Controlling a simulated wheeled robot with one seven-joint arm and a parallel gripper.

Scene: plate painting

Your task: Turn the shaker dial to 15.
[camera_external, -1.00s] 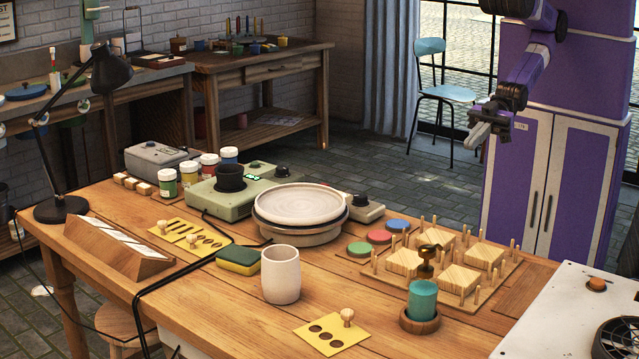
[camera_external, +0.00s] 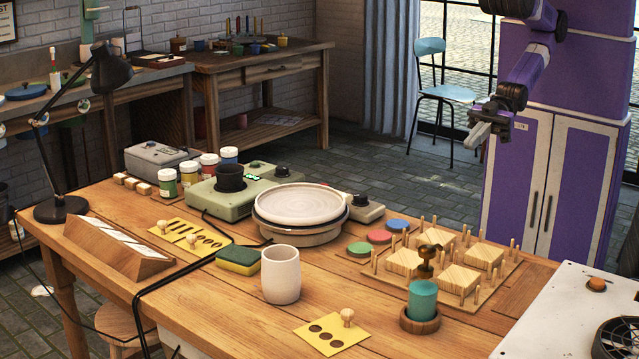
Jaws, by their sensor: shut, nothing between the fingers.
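A pale green box with a black cup on top, which looks like the shaker (camera_external: 222,204), stands on the wooden table behind the round white wheel. Its black dial (camera_external: 282,171) is at its right end, beside a small lit green display (camera_external: 253,178). The dial's pointer and the displayed number are too small to read. My gripper (camera_external: 474,136) is at the upper right, in front of the purple cabinet. It is shut and empty, well away from the dial and above the table's level.
A white wheel (camera_external: 300,203) with a knobbed control box (camera_external: 365,208) stands right of the shaker. Paint jars (camera_external: 189,177) stand at its left. A wooden peg board (camera_external: 398,283), a teal bottle (camera_external: 422,300) and a white cup (camera_external: 281,275) occupy the front.

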